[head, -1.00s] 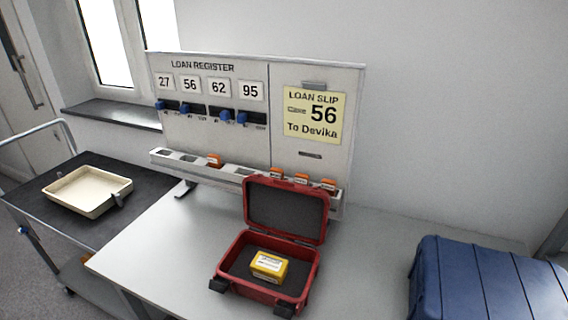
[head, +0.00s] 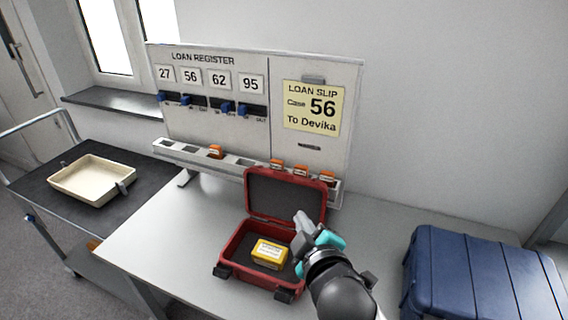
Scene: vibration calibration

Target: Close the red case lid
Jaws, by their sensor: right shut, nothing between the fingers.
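The red case (head: 228,258) stands open on the table, its lid (head: 285,194) raised upright at the back. A yellow device with a white label (head: 269,253) lies in the dark-lined base. My right gripper (head: 301,222) is shut and empty. It shows in front of the case's right side and the lid's lower right corner, hiding part of the right rim. I cannot tell whether it touches the case. My left gripper is out of view.
A blue case (head: 480,275) stands at the right of the table (head: 160,240). Behind is the loan register board (head: 215,120) with a slotted rack holding several orange pieces. A cart with a cream tray (head: 92,180) stands at left. The table's left part is clear.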

